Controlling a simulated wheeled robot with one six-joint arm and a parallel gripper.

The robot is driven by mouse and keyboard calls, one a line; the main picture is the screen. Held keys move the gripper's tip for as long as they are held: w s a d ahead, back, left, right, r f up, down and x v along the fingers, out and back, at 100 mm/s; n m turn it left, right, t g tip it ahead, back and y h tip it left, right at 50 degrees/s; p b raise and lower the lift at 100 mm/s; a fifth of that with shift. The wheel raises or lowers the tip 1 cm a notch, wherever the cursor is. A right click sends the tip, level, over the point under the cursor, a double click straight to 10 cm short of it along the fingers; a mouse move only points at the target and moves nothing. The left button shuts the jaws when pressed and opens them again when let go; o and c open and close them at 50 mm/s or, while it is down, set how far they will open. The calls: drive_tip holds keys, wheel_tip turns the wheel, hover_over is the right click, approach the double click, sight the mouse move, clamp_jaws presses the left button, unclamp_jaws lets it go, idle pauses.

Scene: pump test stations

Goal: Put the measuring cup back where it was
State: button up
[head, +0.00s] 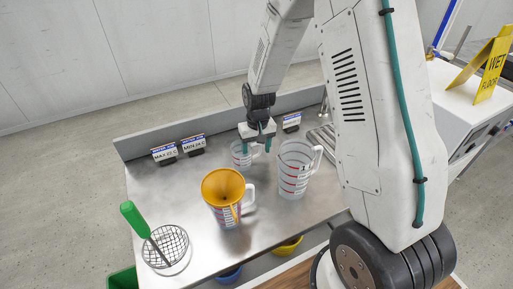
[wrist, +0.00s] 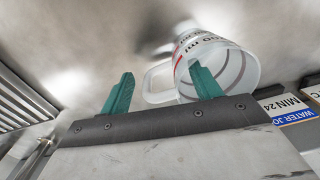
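A small clear measuring cup (head: 239,157) with red markings stands upright on the steel bench, below my gripper (head: 256,145). In the wrist view the cup (wrist: 238,70) fills the upper right, and its handle lies between my two teal fingers (wrist: 161,88). The fingers are wide apart, with gaps on both sides of the handle. One finger overlaps the cup's rim in the picture; I cannot tell whether it touches. A larger clear measuring jug (head: 292,172) stands just right of the cup. Another jug (head: 228,216) nearer the front holds an orange funnel (head: 222,185).
Label stands (head: 165,153) line the bench's back edge. A ribbed metal rack (head: 322,138) lies at the right. Blue (head: 229,275) and yellow (head: 287,246) bowls sit below the bench top.

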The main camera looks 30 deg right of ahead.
wheel_tip(320, 180, up, 12)
drive_tip(key=r, duration=0.1)
drive_tip(key=s+a+r, duration=0.1)
drive_tip(key=s+r, duration=1.3)
drive_tip(key=s, duration=0.6)
drive_tip(key=s+a+r+n+t, duration=0.1)
drive_tip(key=s+r, duration=0.1)
drive_tip(key=s, duration=0.7)
drive_tip(key=shift+s+r, duration=0.15)
drive_tip(key=shift+s, duration=0.15)
